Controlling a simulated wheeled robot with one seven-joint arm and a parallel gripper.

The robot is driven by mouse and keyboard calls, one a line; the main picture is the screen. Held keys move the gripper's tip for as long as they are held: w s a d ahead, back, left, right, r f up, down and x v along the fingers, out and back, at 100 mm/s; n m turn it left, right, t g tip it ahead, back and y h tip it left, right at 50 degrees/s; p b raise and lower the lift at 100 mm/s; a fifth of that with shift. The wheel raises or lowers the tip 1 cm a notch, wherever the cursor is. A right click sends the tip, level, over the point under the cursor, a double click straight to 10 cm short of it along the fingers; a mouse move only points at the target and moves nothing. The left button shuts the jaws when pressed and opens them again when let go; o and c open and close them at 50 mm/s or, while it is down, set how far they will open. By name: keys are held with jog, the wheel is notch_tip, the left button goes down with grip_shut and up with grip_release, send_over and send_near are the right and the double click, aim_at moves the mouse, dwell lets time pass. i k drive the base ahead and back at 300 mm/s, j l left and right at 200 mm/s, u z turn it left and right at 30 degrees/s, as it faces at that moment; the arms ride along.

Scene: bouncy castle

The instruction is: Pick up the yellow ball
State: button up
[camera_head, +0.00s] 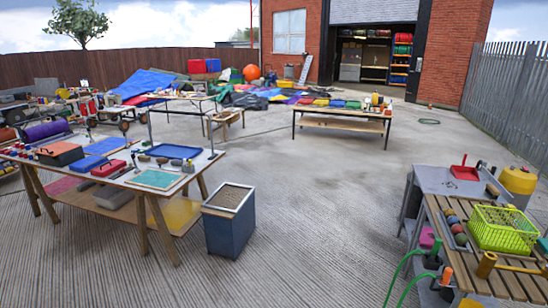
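I cannot single out a yellow ball for certain in the head view. A row of small balls (454,224) in several colours, among them reddish and green ones, sits in a narrow tray on the slatted wooden bench (433,222) at the right. They are too small to tell whether one is yellow. A yellow-green plastic basket (502,229) stands to the right of them, and its contents cannot be made out. A large orange ball (251,73) lies far back near the brick building. My gripper is not in view.
A crowded work table (120,180) stands at the left, with a dark blue bin (229,220) beside it. A wooden mallet (486,264) and a yellow drum (518,180) are at the right. Another table (343,123) stands at the back. The concrete between is clear.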

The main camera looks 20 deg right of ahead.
aim_at(448, 211)
jog(key=i+l+z, duration=0.2)
jog(key=i+z, duration=0.15)
jog(key=i, duration=0.15)
jog(key=i+z, duration=0.75)
jog(key=i, duration=0.25)
jog(key=i+l+u, duration=0.15)
jog(key=i, duration=0.3)
jog(key=i+l+u, duration=0.2)
jog(key=i, duration=0.25)
jog(key=i+l+u, duration=0.15)
jog(key=i, duration=0.3)
jog(key=i+l+z, duration=0.1)
jog(key=l, duration=0.35)
jog(key=i+l, duration=0.35)
jog(key=i+l+z, duration=0.15)
jog(key=l, duration=0.3)
jog(key=i, duration=0.1)
